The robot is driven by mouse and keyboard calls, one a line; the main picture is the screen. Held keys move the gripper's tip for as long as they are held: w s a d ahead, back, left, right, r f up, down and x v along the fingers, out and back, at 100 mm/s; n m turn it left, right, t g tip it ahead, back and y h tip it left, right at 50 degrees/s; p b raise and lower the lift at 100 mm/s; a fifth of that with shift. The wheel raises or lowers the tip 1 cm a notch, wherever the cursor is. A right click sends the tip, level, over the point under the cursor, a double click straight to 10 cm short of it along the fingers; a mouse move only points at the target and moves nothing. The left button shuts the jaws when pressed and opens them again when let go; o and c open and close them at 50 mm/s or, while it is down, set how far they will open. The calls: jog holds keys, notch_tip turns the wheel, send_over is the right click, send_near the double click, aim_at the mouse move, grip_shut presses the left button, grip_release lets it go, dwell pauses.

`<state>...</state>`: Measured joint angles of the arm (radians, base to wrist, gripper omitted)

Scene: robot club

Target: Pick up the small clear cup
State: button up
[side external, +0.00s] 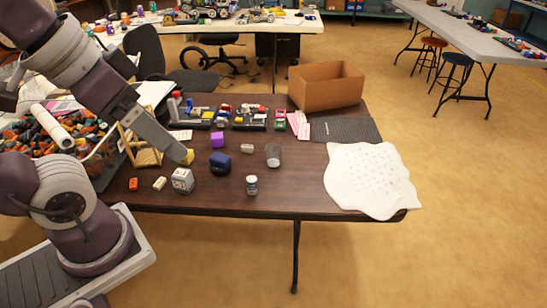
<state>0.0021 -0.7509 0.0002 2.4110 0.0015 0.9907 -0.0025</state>
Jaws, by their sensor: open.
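The small clear cup (273,155) stands upright on the brown table in the side external view, right of the middle of the small objects. It looks greyish and see-through, and I see nothing in it. My gripper (186,156) hangs over the left part of the table, well to the left of the cup and apart from it. It is open and seen nearly edge-on, so the gap between its fingers is hard to make out. A yellow block (190,157) shows right at its tip; I cannot tell whether they touch.
Near the cup are a small jar (252,185), a grey block (247,148), a dark blue block (220,163), a purple block (217,139) and a white box (183,181). A cardboard box (327,86) and white sheet (370,180) lie right. Table between cup and sheet is clear.

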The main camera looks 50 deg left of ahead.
jog(key=w+a+r+n+t+y, duration=0.1)
jog(key=w+a+r+t+y, duration=0.1)
jog(key=w+a+r, duration=0.4)
jog(key=w+a+r+n+t+y, duration=0.15)
jog(key=w+a, duration=0.25)
jog(key=w, duration=0.4)
jog(key=w+a+r+n+t+y, duration=0.1)
jog(key=w+a+r+y, duration=0.25)
jog(key=w, duration=0.35)
jog(key=m+t+h, duration=0.3)
jog(key=m+h, duration=0.2)
jog(key=h, duration=0.4)
send_over(267, 155)
jog(key=s, duration=0.1)
notch_tip(267, 155, down, 9)
notch_tip(267, 155, down, 40)
jog(key=shift+s, duration=0.15)
jog(key=x, duration=0.4)
jog(key=r+x, duration=0.1)
jog(key=x, duration=0.2)
jog(key=shift+w+a, duration=0.25)
jog(key=c, duration=1.4)
jog(key=shift+r, duration=0.1)
jog(key=shift+c, duration=0.2)
